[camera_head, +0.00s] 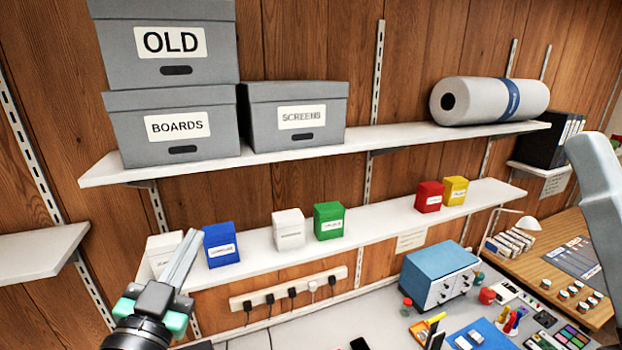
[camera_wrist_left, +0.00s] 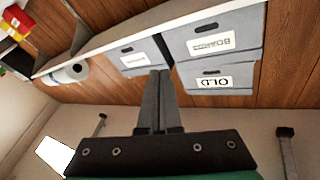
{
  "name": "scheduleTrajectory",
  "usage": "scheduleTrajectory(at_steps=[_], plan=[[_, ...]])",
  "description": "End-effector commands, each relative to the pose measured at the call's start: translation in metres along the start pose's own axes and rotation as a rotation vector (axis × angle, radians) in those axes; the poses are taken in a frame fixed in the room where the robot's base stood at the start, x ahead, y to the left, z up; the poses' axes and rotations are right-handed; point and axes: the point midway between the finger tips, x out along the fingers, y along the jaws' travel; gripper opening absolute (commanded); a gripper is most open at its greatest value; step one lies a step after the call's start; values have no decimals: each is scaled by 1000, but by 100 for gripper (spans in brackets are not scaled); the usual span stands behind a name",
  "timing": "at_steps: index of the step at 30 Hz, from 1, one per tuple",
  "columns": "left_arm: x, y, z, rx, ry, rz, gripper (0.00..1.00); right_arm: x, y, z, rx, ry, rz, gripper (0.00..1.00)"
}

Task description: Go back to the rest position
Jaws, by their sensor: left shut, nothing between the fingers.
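My left gripper (camera_head: 183,256) is raised in the lower left of the head view, in front of the lower shelf. Its long grey fingers are together, with nothing between them. In the left wrist view the shut fingers (camera_wrist_left: 158,88) point toward the grey storage boxes. My right gripper is not in view; only a pale grey part of my right arm shows at the right edge of the head view.
Grey boxes marked OLD (camera_head: 165,45), BOARDS (camera_head: 170,130) and SCREENS (camera_head: 295,118) stand on the upper shelf. Blue (camera_head: 221,245), green (camera_head: 328,221), red (camera_head: 429,197) and other small boxes line the lower shelf. A blue instrument (camera_head: 440,277) sits on the cluttered bench.

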Motion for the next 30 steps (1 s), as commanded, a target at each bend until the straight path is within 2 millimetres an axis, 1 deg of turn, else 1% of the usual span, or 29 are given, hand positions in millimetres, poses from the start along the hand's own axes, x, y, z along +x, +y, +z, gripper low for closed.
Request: scheduleTrajectory(at_steps=[1, 2, 3, 5, 6, 9, 12, 16, 30], plan=[[-9, -9, -47, -22, 97, -25, 0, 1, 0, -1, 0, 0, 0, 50], [-17, -15, -72, -39, 152, -40, 0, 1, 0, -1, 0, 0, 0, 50], [-30, -23, -104, -63, 225, -59, 0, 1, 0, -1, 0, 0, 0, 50], [-53, -35, -147, -103, 331, -83, 0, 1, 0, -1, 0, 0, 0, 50], [-70, -43, -171, -131, 397, -100, 0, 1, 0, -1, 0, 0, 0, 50], [-111, -60, -211, -201, 529, -131, 0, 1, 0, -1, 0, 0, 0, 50], [-140, -69, -227, -295, 604, -129, 0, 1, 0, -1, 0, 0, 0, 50], [-136, -68, -224, -366, 595, -107, 0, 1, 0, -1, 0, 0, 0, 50], [-135, -68, -223, -364, 592, -107, 0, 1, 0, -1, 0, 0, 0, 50]])
